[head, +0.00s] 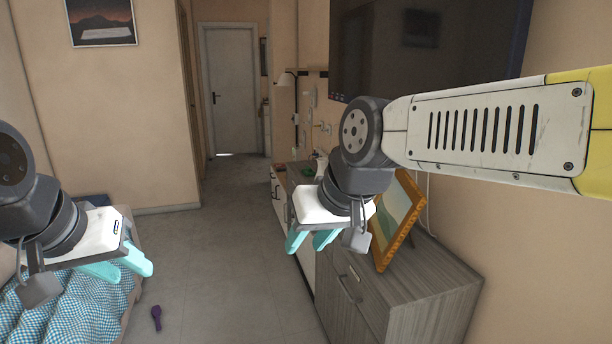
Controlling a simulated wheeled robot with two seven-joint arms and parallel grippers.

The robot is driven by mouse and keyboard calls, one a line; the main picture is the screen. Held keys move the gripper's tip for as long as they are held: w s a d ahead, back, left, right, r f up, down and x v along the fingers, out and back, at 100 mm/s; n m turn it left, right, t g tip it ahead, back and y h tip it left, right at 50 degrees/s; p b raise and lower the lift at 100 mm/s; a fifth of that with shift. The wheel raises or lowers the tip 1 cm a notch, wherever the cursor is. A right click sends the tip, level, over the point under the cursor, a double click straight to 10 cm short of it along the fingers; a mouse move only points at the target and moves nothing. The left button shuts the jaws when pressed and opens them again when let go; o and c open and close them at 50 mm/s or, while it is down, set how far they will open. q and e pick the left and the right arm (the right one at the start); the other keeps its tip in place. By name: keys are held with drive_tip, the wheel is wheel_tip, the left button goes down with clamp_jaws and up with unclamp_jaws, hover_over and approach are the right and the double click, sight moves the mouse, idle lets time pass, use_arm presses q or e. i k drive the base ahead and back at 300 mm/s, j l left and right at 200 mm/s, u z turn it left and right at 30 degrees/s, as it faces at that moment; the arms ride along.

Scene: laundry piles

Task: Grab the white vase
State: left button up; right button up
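A small white object (321,161), possibly the white vase, shows on the far part of the dresser, partly hidden behind my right arm. I cannot tell its full shape. My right gripper (311,242) hangs in front of the dresser, nearer to me than the white object and well apart from it. Its teal fingers are apart with nothing between them. My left gripper (122,268) is at the left above the bed, far from the dresser. Its teal fingers look apart and empty.
A grey wooden dresser (430,292) runs along the right wall. A framed picture (400,225) leans on it, close to my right gripper. A large dark screen (430,45) hangs above. A checkered blanket (65,310) lies lower left. A purple object (156,317) lies on the otherwise clear floor.

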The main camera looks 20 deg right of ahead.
sight(323, 162)
drive_tip(key=i+j, duration=0.15)
drive_tip(key=i, duration=0.4)
drive_tip(key=i+j, duration=0.15)
drive_tip(key=i, duration=0.4)
drive_tip(key=i+j, duration=0.2)
drive_tip(key=i, duration=0.4)
drive_tip(key=i+l+z, duration=0.15)
drive_tip(key=i+z, duration=0.45)
drive_tip(key=z, duration=0.15)
drive_tip(key=i+z, duration=0.4)
drive_tip(key=i+j+z, duration=0.1)
drive_tip(key=z, duration=0.3)
drive_tip(key=i+j+z, duration=0.15)
drive_tip(key=i+z, duration=0.2)
drive_tip(key=i, duration=0.2)
